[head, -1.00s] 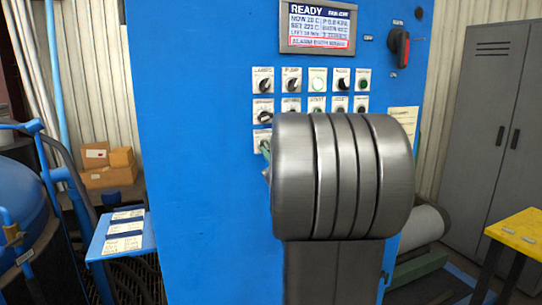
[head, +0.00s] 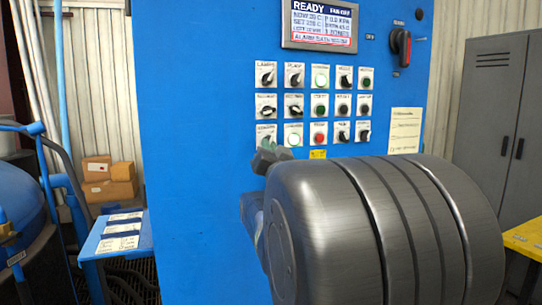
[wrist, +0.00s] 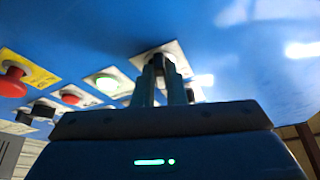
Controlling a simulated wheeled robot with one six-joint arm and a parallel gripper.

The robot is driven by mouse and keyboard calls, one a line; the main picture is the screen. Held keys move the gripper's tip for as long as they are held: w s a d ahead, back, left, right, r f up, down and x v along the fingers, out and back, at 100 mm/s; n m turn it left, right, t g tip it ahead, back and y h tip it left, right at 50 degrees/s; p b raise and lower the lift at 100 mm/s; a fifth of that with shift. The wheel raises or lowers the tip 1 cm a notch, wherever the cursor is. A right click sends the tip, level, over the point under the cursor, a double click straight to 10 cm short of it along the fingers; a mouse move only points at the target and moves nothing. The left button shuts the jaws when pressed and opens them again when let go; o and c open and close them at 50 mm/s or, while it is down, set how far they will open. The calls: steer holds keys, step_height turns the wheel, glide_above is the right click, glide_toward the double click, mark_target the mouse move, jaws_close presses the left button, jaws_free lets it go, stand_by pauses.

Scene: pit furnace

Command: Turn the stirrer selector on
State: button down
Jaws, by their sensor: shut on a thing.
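The stirrer selector (head: 266,129) appears to be the leftmost one in the third row of the blue cabinet's controls, though its label is too blurred to read. My gripper (head: 272,153) reaches it from below in the head view. In the wrist view, my gripper (wrist: 163,70) is shut on the knob of the selector (wrist: 158,52), close to the panel. The fingers cover most of the knob, so I cannot tell which way it points.
A white-green button (head: 294,135) and a red button (head: 320,134) sit to the right in the same row. A red mushroom button (wrist: 14,82) on a yellow plate is nearby. The screen (head: 321,24) reads READY. A blue side shelf (head: 118,238) stands at left.

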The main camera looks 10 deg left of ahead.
steer(key=shift+m+h, duration=0.6)
steer(key=shift+m, duration=0.5)
steer(key=c, duration=1.5)
jaws_free()
steer(key=shift+s, duration=0.15)
steer(key=b+v, duration=0.2)
steer(key=v, duration=1.1)
steer(key=shift+s+d+f, duration=0.1)
steer(key=shift+s+f, duration=0.05)
steer(key=shift+s, duration=0.15)
steer(key=shift+w, duration=0.15)
